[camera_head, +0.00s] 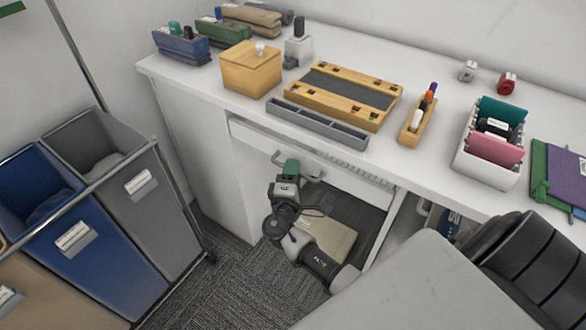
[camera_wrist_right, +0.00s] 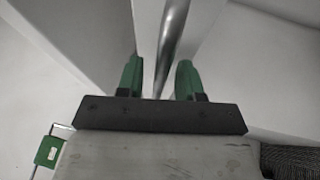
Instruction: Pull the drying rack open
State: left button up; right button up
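The drying rack appears to be the white pull-out (camera_head: 350,182) under the counter, with a slatted strip along its top edge. A metal bar handle (camera_head: 318,176) is on its front. My right gripper (camera_head: 291,167) is at the left part of this handle. In the right wrist view, the handle bar (camera_wrist_right: 172,45) runs between the two green fingers of my right gripper (camera_wrist_right: 160,80). The fingers are apart, with a gap visible on each side of the bar. My left gripper is not in view.
The white counter (camera_head: 230,108) holds a wooden box (camera_head: 250,72), a wooden tray (camera_head: 310,100), a grey trough (camera_head: 315,124) and a file holder (camera_head: 485,170). Fabric bins (camera_head: 130,215) stand at the left. Carpet (camera_head: 235,280) is clear between the bins and my right arm.

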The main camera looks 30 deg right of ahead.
jog(key=shift+w+d, duration=0.1)
jog(key=shift+w, duration=0.05)
jog(key=shift+c, duration=0.3)
grip_shut()
jog(key=shift+f, duration=0.1)
